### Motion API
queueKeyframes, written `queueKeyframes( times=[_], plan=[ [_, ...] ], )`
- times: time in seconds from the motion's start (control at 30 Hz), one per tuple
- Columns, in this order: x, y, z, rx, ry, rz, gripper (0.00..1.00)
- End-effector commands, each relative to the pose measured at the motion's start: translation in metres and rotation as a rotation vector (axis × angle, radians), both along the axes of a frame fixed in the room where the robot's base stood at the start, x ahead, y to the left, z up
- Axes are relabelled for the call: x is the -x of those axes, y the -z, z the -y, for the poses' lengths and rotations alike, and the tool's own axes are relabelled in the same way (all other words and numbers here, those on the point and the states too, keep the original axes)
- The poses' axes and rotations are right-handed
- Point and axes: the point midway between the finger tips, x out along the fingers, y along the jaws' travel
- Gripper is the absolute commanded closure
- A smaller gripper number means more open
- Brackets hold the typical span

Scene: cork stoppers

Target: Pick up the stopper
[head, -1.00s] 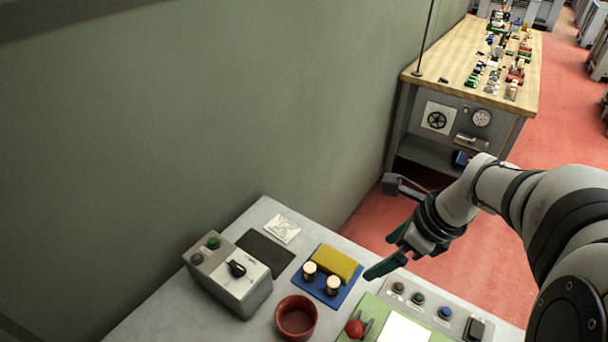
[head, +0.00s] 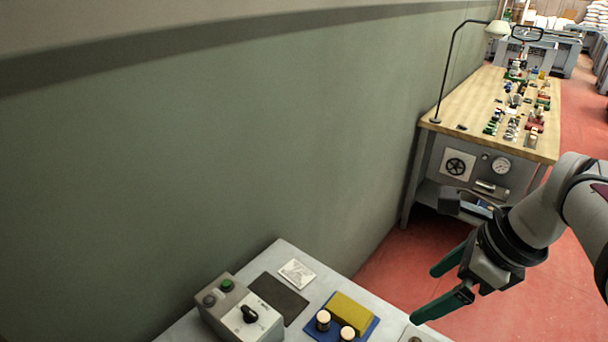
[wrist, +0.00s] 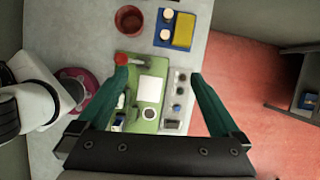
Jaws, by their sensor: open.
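Two small pale-topped cylinders with darker sides, which look like the cork stoppers, stand upright on a blue tray (head: 369,330). One stopper (head: 323,319) is at the left and the other (head: 347,333) is nearer the lower picture edge. In the wrist view the stoppers (wrist: 168,14) (wrist: 165,34) are at the top, on the blue tray (wrist: 176,10). My gripper (head: 422,296) has green fingers, spread wide and empty, up and to the right of the tray. In the wrist view my gripper (wrist: 158,68) is over the green board, apart from the stoppers.
A yellow block (head: 351,312) lies beside the stoppers. A grey control box (head: 240,312) and dark mat (head: 279,297) are to the left. The wrist view shows a red bowl (wrist: 130,20), a green board (wrist: 137,112) and a button panel (wrist: 172,122). A green wall rises behind.

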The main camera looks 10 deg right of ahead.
Motion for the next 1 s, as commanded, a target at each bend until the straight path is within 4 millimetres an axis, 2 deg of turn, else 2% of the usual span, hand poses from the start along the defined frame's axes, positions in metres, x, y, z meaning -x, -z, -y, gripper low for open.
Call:
queueKeyframes(
  times=[0.07,0.1,0.17,0.2,0.3,0.4,0.47,0.6,0.87,0.97,1.0],
  plan=[
    [0.016,0.009,-0.043,0.064,-0.281,0.020,0.00],
    [0.031,0.018,-0.070,0.111,-0.495,0.037,0.00],
    [0.060,0.035,-0.106,0.178,-0.836,0.071,0.00],
    [0.081,0.047,-0.123,0.214,-1.054,0.095,0.00],
    [0.123,0.072,-0.147,0.281,-1.500,0.152,0.00],
    [0.145,0.086,-0.153,0.307,-1.727,0.183,0.00],
    [0.148,0.088,-0.153,0.310,-1.763,0.188,0.00],
    [0.147,0.088,-0.153,0.309,-1.759,0.188,0.25],
    [0.147,0.089,-0.152,0.305,-1.778,0.177,0.27],
    [0.145,0.099,-0.143,0.282,-2.009,0.049,0.27],
    [0.142,0.107,-0.135,0.266,-2.188,-0.052,0.27]
  ],
)
